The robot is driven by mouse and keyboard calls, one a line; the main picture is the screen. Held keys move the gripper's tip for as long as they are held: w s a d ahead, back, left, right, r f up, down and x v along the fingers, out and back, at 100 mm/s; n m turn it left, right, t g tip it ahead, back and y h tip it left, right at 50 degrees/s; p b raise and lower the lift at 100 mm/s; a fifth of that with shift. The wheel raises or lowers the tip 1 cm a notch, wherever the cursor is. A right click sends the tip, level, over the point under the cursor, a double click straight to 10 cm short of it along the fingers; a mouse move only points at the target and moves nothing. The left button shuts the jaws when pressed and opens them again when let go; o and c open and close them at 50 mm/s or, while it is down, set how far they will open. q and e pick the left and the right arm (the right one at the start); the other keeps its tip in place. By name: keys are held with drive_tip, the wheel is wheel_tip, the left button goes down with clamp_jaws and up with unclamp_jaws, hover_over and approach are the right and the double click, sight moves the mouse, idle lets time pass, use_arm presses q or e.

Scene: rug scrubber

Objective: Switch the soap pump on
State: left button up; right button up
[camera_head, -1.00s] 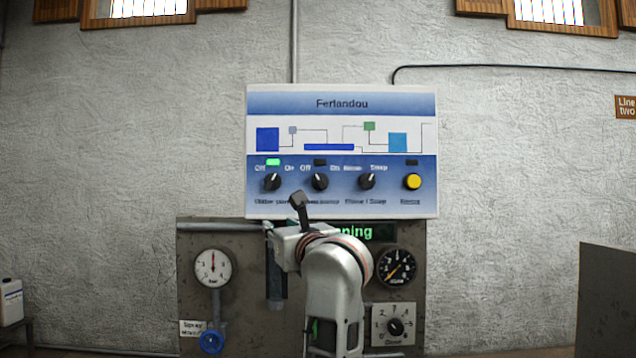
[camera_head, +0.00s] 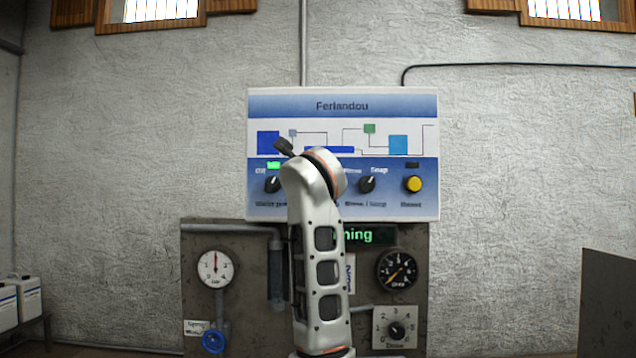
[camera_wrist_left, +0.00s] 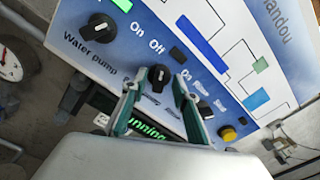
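The control panel (camera_head: 400,205) hangs on the wall. Its second knob (camera_wrist_left: 160,76) is black with a white mark pointing nearer Off; the lamp (camera_wrist_left: 178,53) above it is dark. Its label is partly covered, so I cannot read it in full. My left gripper (camera_wrist_left: 159,82) is open, one finger on each side of this knob; I cannot tell whether they touch it. In the head view my left arm hides the gripper and this knob. My right gripper is not in view.
The water pump knob (camera_wrist_left: 98,27) points to On under a lit green lamp (camera_head: 273,165). The rinse/soap knob (camera_head: 367,185) and yellow button (camera_head: 414,184) are to the right. Below are a green-lettered display (camera_head: 365,235), gauges and a dose dial (camera_head: 396,330).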

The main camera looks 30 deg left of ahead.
use_arm(q)
drive_tip(key=shift+w+a, duration=0.2)
drive_tip(key=shift+w, duration=0.15)
clamp_jaws()
drive_tip(key=shift+d+r+m+p, duration=0.1)
drive_tip(key=shift+m+p, duration=1.2)
drive_tip(key=shift+m, duration=1.65)
drive_tip(key=shift+d+m+p, duration=0.1)
drive_tip(key=shift+m+p, duration=1.2)
drive_tip(key=shift+m, duration=1.65)
